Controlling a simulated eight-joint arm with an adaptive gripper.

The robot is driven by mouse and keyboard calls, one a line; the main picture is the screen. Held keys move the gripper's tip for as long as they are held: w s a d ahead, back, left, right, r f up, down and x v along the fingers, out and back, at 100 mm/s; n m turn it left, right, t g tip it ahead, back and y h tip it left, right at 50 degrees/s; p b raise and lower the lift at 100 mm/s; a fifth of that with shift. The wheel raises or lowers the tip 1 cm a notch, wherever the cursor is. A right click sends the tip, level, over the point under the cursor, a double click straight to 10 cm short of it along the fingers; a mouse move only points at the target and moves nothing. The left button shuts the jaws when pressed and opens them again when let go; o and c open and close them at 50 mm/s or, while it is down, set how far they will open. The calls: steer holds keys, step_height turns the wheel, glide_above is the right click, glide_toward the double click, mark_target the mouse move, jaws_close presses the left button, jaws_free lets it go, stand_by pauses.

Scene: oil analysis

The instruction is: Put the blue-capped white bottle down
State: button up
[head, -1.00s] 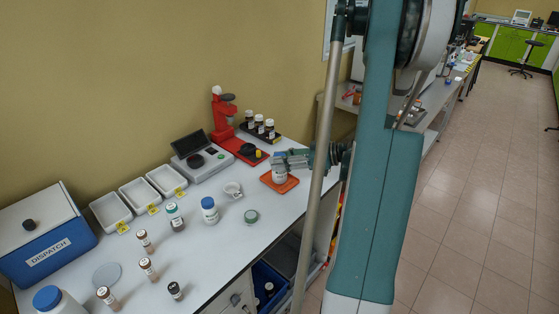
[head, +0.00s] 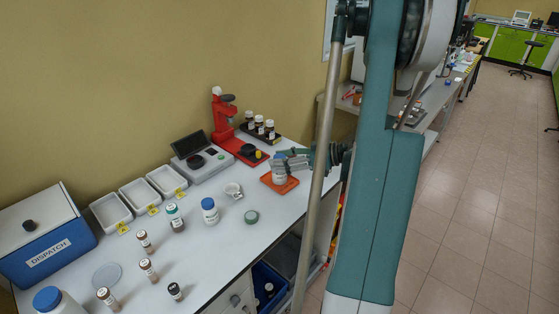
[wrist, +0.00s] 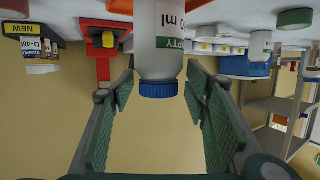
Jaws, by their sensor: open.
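A blue-capped white bottle (head: 279,177) stands upright on an orange tray (head: 291,185) near the right end of the white table. My gripper (head: 284,164) is at the bottle's upper part and covers some of it. In the wrist view, which is upside down, the bottle (wrist: 158,45) and its blue cap lie between my open fingers (wrist: 158,100), with a gap on each side. Its label faces the camera. A second blue-capped white bottle (head: 210,211) stands on the table to the left.
A red stand (head: 222,120) and a grey scale (head: 199,158) are behind. White trays (head: 131,196), several vials and a green lid (head: 251,217) are left. The table's front edge is close.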

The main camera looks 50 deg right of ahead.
steer(key=p+v, duration=0.1)
steer(key=v, duration=1)
steer(key=shift+s+d+r+p, duration=0.15)
steer(key=shift+s+d+p, duration=0.05)
steer(key=shift+s+p, duration=0.15)
steer(key=shift+w, duration=0.1)
stand_by(0.4)
steer(key=w+a+r+m+g+h, duration=0.1)
steer(key=w+a+r+m+g, duration=0.3)
steer(key=a, duration=0.9)
steer(key=w+a+r+n+g, duration=0.15)
steer(key=w+a, duration=0.45)
steer(key=a, duration=0.7)
steer(key=s+a+r+m+h, duration=0.1)
steer(key=s+a, duration=0.3)
steer(key=a, duration=0.4)
steer(key=s+a+r+h, duration=0.1)
steer(key=s+a+h, duration=0.1)
steer(key=s+a, duration=0.3)
steer(key=s+a+m+h, duration=0.1)
steer(key=s+a, duration=0.4)
steer(key=a, duration=0.8)
steer(key=shift+r+m+h, duration=0.35)
steer(key=shift+r+h, duration=0.05)
steer(key=shift+h, duration=0.3)
steer(key=shift+g, duration=0.25)
